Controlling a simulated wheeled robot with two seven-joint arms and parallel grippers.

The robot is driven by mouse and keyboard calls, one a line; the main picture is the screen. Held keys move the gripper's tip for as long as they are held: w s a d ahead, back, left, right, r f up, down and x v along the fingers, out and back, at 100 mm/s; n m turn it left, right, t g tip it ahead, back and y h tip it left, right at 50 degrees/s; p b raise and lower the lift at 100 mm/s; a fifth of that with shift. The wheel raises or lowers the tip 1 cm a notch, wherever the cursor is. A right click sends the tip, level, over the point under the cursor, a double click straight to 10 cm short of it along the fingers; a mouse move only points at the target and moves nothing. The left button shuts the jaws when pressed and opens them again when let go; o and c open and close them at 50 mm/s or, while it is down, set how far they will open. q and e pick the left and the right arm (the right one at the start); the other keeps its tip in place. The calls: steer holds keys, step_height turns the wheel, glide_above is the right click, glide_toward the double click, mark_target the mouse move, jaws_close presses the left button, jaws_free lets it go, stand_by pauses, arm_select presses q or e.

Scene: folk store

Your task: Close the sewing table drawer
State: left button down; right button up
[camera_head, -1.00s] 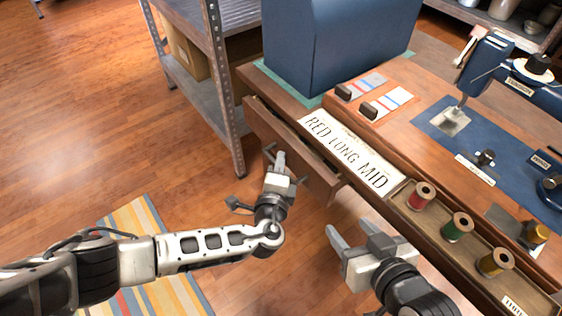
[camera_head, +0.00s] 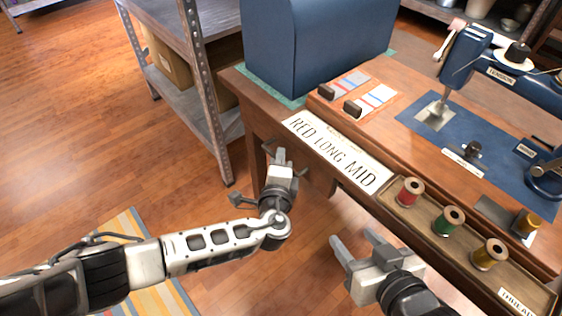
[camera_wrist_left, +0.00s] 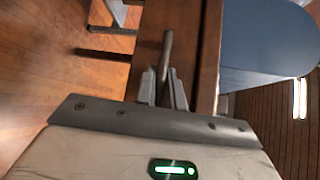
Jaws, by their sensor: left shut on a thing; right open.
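The wooden sewing table (camera_head: 410,160) runs diagonally across the right of the head view. Its drawer front (camera_head: 314,172) lies below the "RED LONG MID" card and looks close to flush with the table edge; my gripper partly hides it, so a small gap cannot be ruled out. My left gripper (camera_head: 277,158) is at the drawer front, shut on the drawer handle. In the left wrist view the handle (camera_wrist_left: 167,50) is a thin bar between the fingers, beside the brown wood. My right gripper (camera_head: 357,246) is open and empty, in front of the table.
A thread tray (camera_head: 420,215) with red, green and gold spools lies along the table's front edge. A blue sewing machine (camera_head: 530,90) and blue case (camera_head: 315,45) stand on top. A metal shelf (camera_head: 195,105) is left of the table.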

arm_select(q)
steer(key=c, duration=1.8)
jaws_free()
steer(key=shift+o, duration=0.2)
steer(key=s+a+r+p, duration=0.1)
steer(key=s+r, duration=0.1)
steer(key=s, duration=1.3)
steer(key=shift+s+p, duration=0.35)
steer(key=shift+p, duration=0.05)
steer(key=shift+a+r, duration=0.1)
